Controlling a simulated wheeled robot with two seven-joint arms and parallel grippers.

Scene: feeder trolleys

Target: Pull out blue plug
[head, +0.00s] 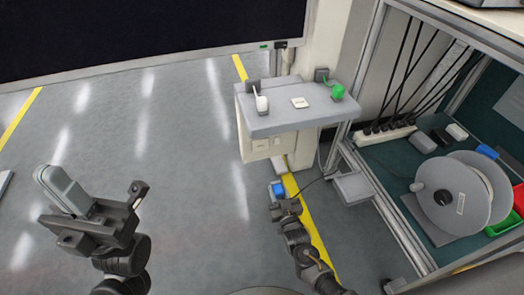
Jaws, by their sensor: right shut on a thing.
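The blue plug (278,187) is at the tip of my right gripper (280,194), just below the grey shelf unit and over the floor near the yellow line. My right gripper is shut on it, and the fingers hide part of it. A dark cable runs from near the gripper up and right towards the shelf's right side. No socket is visible touching the blue plug.
The grey shelf (285,121) carries a white plug (262,103), a green plug (338,91) and a white square plate (299,102). On the right, a framed trolley holds a power strip (388,135) with several black plugs and a large reel (455,190).

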